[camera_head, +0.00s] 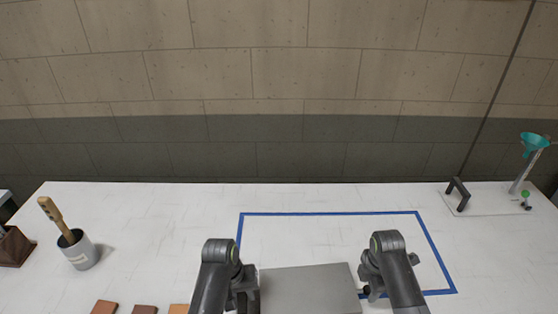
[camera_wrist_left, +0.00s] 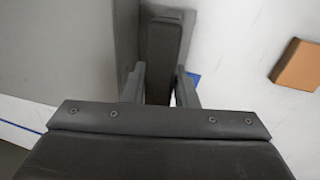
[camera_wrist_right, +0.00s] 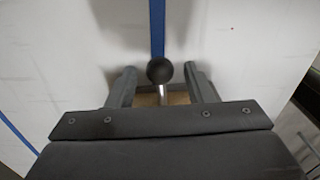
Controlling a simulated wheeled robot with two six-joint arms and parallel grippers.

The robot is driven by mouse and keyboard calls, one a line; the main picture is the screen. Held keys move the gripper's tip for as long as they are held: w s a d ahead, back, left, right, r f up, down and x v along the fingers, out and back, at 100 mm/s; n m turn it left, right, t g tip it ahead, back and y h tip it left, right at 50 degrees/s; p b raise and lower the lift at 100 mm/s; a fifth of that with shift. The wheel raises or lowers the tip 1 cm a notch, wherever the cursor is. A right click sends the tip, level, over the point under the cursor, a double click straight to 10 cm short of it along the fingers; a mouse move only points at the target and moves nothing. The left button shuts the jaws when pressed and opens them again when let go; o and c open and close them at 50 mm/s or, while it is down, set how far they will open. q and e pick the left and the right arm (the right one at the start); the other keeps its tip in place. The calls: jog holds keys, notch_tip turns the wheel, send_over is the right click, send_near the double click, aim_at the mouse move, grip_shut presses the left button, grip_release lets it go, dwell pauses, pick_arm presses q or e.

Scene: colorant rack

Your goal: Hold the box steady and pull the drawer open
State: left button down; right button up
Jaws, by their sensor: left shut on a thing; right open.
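The grey box (camera_head: 310,288) stands low in the head view, between my two grippers; its lower part is cut off by the frame edge. Its grey side (camera_wrist_left: 70,50) fills the left of the left wrist view. My left gripper (camera_head: 247,288) is shut on a dark handle (camera_wrist_left: 165,50) beside that grey side. My right gripper (camera_wrist_right: 160,78) is open, with its fingers on either side of a black ball knob (camera_wrist_right: 160,71) on a short metal stem. The knob is at the box's right side in the head view (camera_head: 365,291). The drawer front is not clearly seen.
A blue tape outline (camera_head: 330,213) marks the white table around the box. A grey cup (camera_head: 80,252) with a wooden-handled tool and a brown container (camera_head: 14,246) stand left. Orange and brown tiles (camera_head: 104,307) lie front left. A teal funnel stand (camera_head: 534,142) is back right.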

jog(key=shift+f, duration=1.45)
jog(key=shift+c, duration=0.5)
jog(key=c, duration=0.9)
jog(key=shift+d, duration=0.15)
